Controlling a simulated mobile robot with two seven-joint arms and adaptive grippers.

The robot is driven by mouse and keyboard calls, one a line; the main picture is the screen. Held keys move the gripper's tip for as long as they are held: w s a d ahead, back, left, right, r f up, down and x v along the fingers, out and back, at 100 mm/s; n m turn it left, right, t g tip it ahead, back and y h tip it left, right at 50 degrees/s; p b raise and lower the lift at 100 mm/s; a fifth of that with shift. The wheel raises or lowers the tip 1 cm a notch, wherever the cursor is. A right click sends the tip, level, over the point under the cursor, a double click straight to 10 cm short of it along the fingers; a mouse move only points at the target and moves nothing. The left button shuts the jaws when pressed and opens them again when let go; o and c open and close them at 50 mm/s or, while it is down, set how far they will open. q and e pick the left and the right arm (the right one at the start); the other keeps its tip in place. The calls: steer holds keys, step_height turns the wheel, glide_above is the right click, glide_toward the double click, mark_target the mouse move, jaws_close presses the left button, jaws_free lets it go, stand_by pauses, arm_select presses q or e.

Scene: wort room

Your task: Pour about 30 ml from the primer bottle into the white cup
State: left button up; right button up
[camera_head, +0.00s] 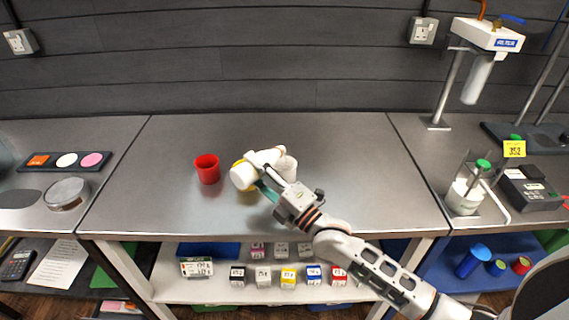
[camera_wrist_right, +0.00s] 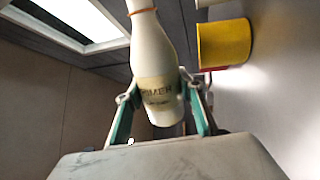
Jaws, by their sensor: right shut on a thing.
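The primer bottle (camera_head: 243,178) is white and lies tilted well over, base to the left and neck to the upper right. My right gripper (camera_head: 266,186) is shut on its body above the table. In the right wrist view, the bottle (camera_wrist_right: 155,75) sits between the teal fingers (camera_wrist_right: 160,118), with its dark lettering partly readable and an orange ring on the neck; its mouth is cut off. The white cup (camera_head: 289,169) stands just right of the gripper, partly hidden, with the bottle's neck at its rim. I cannot see any liquid stream or the cup's inside.
A red cup (camera_head: 207,169) stands left of the bottle. A yellow cup (camera_wrist_right: 224,42), mostly hidden behind the bottle in the head view, is close beside it. The steel table (camera_head: 350,165) is clear to the right. Small labelled boxes stand on the shelf below.

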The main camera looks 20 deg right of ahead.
steer(key=shift+s+a, duration=0.25)
steer(key=shift+a, duration=0.15)
arm_select(q)
steer(key=shift+d, duration=0.25)
arm_select(e)
steer(key=shift+s+a, duration=0.1)
steer(key=shift+s, duration=0.1)
arm_select(q)
steer(key=shift+a, duration=0.25)
arm_select(e)
steer(key=shift+a, duration=0.1)
arm_select(q)
steer(key=shift+d, duration=0.25)
stand_by(0.8)
